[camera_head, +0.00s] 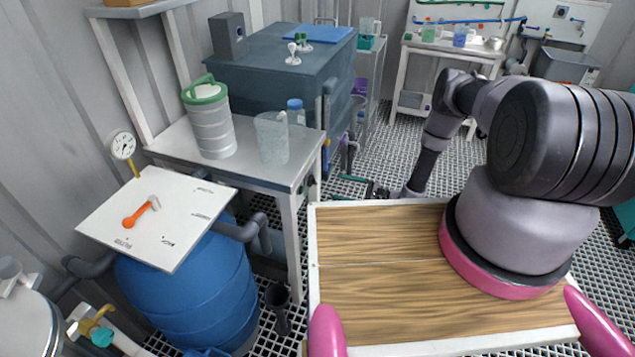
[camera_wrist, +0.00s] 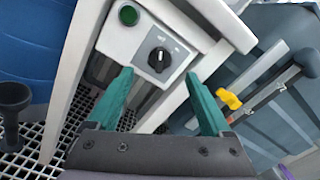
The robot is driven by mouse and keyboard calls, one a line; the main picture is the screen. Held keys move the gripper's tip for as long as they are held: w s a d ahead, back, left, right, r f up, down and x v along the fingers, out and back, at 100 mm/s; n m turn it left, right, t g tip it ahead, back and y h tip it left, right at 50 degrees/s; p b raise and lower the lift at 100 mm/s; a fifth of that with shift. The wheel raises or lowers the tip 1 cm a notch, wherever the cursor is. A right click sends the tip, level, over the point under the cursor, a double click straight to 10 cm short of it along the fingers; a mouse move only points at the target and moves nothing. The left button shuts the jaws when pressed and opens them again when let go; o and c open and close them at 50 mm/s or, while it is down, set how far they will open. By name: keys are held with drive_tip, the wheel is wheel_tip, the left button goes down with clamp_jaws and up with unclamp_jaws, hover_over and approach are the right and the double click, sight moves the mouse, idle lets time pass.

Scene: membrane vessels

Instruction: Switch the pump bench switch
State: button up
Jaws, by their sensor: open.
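The pump bench switch is a black rotary knob (camera_wrist: 158,59) on a grey-white box, with its pointer line roughly upright in the wrist view. A round green button or lamp (camera_wrist: 129,15) sits up and left of it. My gripper (camera_wrist: 160,74) is open and empty, its two teal fingers pointing at the box with the knob between and beyond their tips. The fingers look apart from the knob. In the head view my gripper (camera_head: 347,187) is low, right of the metal bench (camera_head: 290,178), partly behind my wooden top. The knob cannot be made out there.
A yellow-handled valve (camera_wrist: 230,98) and pipe lie right of the fingers in the wrist view. A bench leg and grated floor (camera_wrist: 40,135) are left. A blue barrel (camera_head: 195,290) stands left of the bench. A dark blue tank (camera_head: 270,85) stands behind it.

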sight(316, 181)
drive_tip(key=x, duration=0.9)
drive_tip(key=shift+w+a, duration=0.1)
drive_tip(key=shift+a, duration=0.05)
drive_tip(key=shift+c, duration=0.3)
clamp_jaws()
drive_tip(key=shift+r, duration=0.1)
drive_tip(key=m, duration=0.6)
drive_tip(key=shift+w, duration=0.35)
drive_tip(key=m, duration=0.6)
drive_tip(key=shift+w+d, duration=0.2)
drive_tip(key=shift+d, duration=0.05)
